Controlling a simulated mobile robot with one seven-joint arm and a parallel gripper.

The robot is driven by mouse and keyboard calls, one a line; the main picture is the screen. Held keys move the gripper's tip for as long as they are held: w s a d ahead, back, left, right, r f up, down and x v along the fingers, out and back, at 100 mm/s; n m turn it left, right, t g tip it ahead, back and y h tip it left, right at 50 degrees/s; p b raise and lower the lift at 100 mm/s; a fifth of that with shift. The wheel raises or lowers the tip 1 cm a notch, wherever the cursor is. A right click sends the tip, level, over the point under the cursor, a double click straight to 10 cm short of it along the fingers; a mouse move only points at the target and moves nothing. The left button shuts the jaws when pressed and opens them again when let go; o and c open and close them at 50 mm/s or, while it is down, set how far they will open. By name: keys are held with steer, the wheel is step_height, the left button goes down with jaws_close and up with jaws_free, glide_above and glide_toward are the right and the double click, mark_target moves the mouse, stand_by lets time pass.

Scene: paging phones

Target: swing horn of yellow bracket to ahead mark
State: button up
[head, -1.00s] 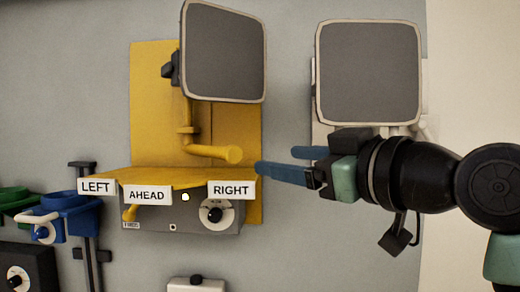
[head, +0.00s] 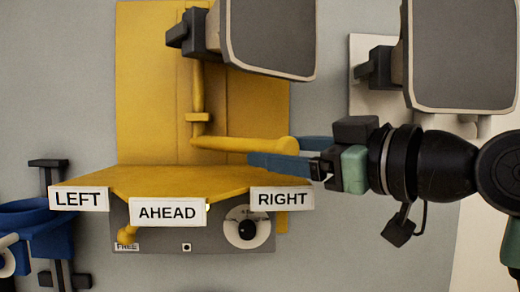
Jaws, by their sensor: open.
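The yellow bracket (head: 150,90) is a wall plate with a shelf. Its horn (head: 268,35) has a dark grey square face in a pale rim and shows at the top, cut off by the picture edge. A yellow handle (head: 235,144) runs from the horn's post to the right, its end above the RIGHT sign (head: 282,199). The AHEAD sign (head: 167,212) is at the shelf's front middle, the LEFT sign (head: 78,198) at its left. My gripper (head: 272,153) is open, its blue fingers in front of and behind the handle's end; contact cannot be told.
Below the shelf, a grey box (head: 210,240) carries a dial (head: 247,228) and a small yellow lever (head: 127,235) by a FREE label. A second horn (head: 460,55) stands above my arm at right. A blue bracket (head: 35,225) is at lower left.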

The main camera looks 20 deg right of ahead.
steer(key=shift+s+r, duration=0.1)
steer(key=shift+s, duration=0.15)
jaws_close()
stand_by(1.4)
